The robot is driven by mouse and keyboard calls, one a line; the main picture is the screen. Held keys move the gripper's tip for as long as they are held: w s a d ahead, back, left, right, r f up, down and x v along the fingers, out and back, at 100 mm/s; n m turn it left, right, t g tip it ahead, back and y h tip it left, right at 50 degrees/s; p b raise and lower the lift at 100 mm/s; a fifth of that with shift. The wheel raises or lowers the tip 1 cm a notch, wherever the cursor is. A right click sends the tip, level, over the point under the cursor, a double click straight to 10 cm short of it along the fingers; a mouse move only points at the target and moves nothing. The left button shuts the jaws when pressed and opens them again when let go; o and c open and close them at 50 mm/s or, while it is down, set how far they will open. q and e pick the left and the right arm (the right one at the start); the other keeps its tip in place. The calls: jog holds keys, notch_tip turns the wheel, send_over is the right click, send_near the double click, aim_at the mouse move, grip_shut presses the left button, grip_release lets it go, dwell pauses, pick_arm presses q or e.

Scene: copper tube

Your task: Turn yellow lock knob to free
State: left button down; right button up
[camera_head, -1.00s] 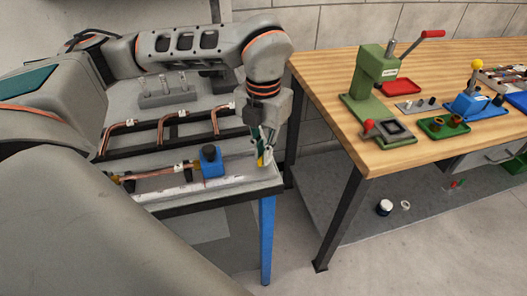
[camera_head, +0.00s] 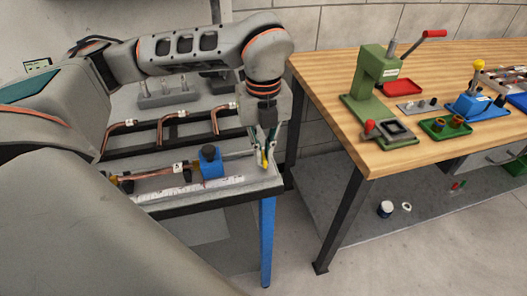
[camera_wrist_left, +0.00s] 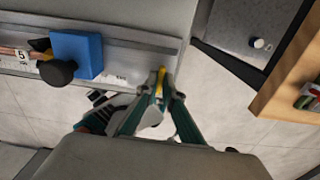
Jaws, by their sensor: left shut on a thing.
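The yellow lock knob (camera_wrist_left: 161,80) is a small yellow piece at the near right end of the grey rail, between my left fingertips in the left wrist view. My left gripper (camera_wrist_left: 158,92) is shut on it, with the teal and grey fingers on either side. In the head view the left gripper (camera_head: 265,150) points down at the right end of the rail, and the yellow tip (camera_head: 264,159) shows between its fingers. The fingers hide part of the knob, and I cannot read its turn angle.
A blue block (camera_head: 211,164) with a black knob stands on the rail left of the gripper. Copper tubes (camera_head: 165,128) lie on a rack behind. A wooden bench (camera_head: 330,90) with a green press (camera_head: 372,80) stands to the right, across a gap.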

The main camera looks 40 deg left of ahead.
aim_at(264, 156)
pick_arm(q)
jog(key=shift+n, duration=0.3)
jog(key=c, duration=2.2)
grip_release()
jog(key=shift+r, duration=0.1)
notch_tip(264, 156, up, 12)
jog(key=shift+f, duration=0.1)
